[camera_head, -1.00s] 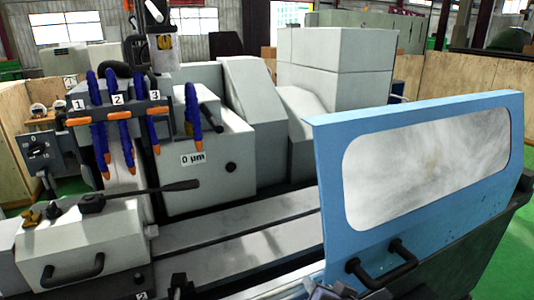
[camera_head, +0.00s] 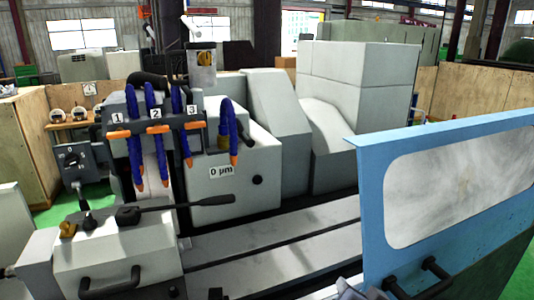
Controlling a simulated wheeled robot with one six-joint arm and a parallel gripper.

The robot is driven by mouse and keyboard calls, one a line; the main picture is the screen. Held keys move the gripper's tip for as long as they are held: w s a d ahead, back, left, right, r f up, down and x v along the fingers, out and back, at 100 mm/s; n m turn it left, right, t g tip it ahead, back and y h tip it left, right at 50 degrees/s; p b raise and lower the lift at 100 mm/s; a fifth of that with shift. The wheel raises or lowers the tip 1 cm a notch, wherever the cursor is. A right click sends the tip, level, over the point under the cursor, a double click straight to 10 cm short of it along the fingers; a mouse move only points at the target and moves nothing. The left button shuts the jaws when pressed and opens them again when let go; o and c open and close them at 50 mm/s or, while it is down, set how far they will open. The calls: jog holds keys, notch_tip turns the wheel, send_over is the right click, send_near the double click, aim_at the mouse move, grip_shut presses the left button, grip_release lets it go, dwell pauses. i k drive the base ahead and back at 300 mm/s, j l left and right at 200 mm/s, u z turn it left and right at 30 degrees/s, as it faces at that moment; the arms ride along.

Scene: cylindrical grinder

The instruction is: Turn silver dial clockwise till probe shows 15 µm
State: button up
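A white label reading "0 µm" (camera_head: 221,171) is on the front of the pale grey machine housing (camera_head: 230,193), left of a small black knob (camera_head: 257,180). I cannot make out a probe for certain. A dark grey box with a black rotary knob and scale marks (camera_head: 72,160) stands at the left. I cannot identify a silver dial for certain. My gripper is not clearly in view; a grey part shows cut off at the bottom edge, and I cannot tell what it is.
Blue hoses with orange tips (camera_head: 137,135) hang from a bracket numbered 1, 2 and 3. A black lever (camera_head: 200,202) lies above the pale front housing (camera_head: 110,250) with its black handle. A blue windowed guard (camera_head: 372,190) blocks the right. Wooden panels (camera_head: 25,150) stand behind.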

aim_at(185, 245)
jog(key=k+j, duration=0.1)
jog(key=k, duration=0.9)
